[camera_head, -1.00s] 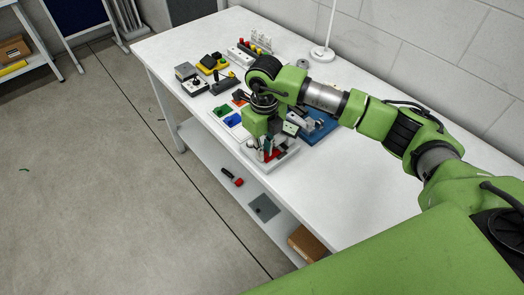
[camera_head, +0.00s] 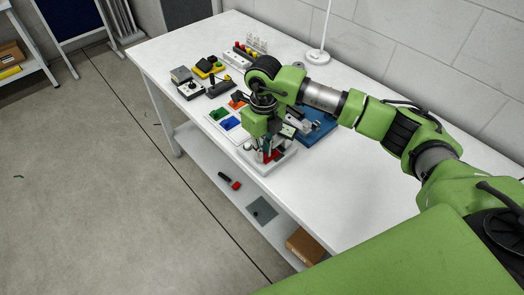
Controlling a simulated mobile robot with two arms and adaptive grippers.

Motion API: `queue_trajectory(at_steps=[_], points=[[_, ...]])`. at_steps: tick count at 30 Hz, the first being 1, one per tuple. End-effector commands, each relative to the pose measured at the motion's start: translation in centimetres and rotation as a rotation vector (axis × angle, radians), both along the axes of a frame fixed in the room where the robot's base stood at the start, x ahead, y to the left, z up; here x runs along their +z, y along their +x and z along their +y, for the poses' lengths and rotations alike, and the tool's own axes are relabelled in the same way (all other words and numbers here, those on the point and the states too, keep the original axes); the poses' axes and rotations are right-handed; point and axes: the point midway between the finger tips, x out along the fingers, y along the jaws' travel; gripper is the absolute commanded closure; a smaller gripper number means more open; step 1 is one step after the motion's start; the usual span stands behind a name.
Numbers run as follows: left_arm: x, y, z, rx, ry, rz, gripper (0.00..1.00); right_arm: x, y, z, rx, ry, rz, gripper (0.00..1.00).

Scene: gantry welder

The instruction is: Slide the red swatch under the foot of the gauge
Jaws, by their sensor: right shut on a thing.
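My right gripper (camera_head: 266,152) points down over a white base (camera_head: 284,163) near the front edge of the table. It is shut on a small red piece, which looks like the red swatch (camera_head: 271,156). The gripper and wrist cover much of that base. The gauge cannot be told apart clearly; upright parts beside the fingers may belong to it. Whether the red swatch touches a foot is too small to tell. My left gripper is not in view.
A white tray (camera_head: 211,120) with blue, green and orange pieces lies left of the gripper. A blue plate (camera_head: 318,132) with a grey device is to its right. Control boxes stand farther back. A lamp stand (camera_head: 318,56) is near the wall. The right front tabletop is clear.

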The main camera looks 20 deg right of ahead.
Motion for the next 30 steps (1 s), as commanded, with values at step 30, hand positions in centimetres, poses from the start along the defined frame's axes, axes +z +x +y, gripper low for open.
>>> queue_trajectory(at_steps=[30], points=[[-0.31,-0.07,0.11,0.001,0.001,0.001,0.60,1.09,0.79,-1.45,-0.017,-0.015,-0.012,0.69]])
